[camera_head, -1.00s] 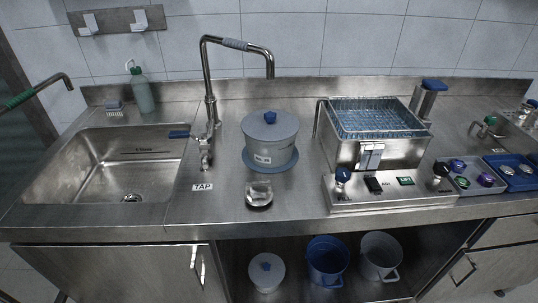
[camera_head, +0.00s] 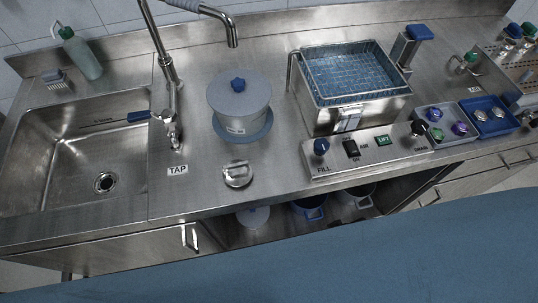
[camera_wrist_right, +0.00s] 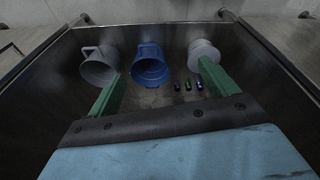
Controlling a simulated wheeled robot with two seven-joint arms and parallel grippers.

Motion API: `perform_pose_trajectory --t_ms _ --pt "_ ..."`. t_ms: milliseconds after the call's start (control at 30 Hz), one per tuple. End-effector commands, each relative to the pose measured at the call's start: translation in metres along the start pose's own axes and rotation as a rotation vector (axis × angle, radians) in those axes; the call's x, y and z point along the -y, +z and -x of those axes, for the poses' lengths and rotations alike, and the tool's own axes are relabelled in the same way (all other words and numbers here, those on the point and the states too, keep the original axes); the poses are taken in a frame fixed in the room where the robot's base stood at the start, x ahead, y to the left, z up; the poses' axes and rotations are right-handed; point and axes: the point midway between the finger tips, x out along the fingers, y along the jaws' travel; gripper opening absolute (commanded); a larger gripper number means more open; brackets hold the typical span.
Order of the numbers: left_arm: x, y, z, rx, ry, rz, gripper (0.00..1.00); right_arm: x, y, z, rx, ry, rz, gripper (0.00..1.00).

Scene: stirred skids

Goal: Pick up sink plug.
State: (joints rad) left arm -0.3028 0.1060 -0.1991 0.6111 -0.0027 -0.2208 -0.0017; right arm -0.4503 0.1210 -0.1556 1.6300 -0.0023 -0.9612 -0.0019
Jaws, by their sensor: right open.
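A small round shiny metal piece with a raised grip (camera_head: 237,175) lies on the counter to the right of the TAP label; it looks like the sink plug. The sink (camera_head: 75,150) is at the left, and its drain (camera_head: 105,182) is uncovered. My right gripper (camera_wrist_right: 160,70) shows in the right wrist view with two green fingers spread wide and nothing between them. It faces the open shelf under the counter, and the metal piece is not in that view. My left gripper is in neither current view.
The tap (camera_head: 168,80) stands between the sink and a lidded grey pot (camera_head: 240,100). A basket bath (camera_head: 350,85) with a control panel (camera_head: 365,152) is to the right. A blue mug (camera_wrist_right: 150,65) and grey mug (camera_wrist_right: 98,66) stand below the counter.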

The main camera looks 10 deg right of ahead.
Motion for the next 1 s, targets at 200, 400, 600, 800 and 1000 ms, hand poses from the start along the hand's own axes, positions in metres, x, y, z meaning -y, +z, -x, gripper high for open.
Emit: perform_pose_trajectory --t_ms 200,400,600,800,1000 --pt "-0.007 -0.015 0.035 -0.021 0.011 0.005 0.36 -0.002 -0.045 0.109 -0.041 -0.002 -0.012 0.85" --pt "-0.012 -0.018 0.053 -0.023 0.018 0.009 0.36 -0.002 -0.065 0.178 -0.067 -0.005 -0.02 0.85" --pt "-0.018 -0.019 0.07 -0.022 0.026 0.013 0.36 0.034 -0.117 0.247 -0.152 -0.114 -0.035 0.85" --pt "-0.019 -0.018 0.071 -0.019 0.027 0.013 0.36 0.091 -0.167 0.267 -0.213 -0.276 -0.034 0.85" --pt "-0.018 -0.017 0.072 -0.018 0.026 0.013 0.36 0.163 -0.214 0.297 -0.233 -0.456 0.005 0.85"
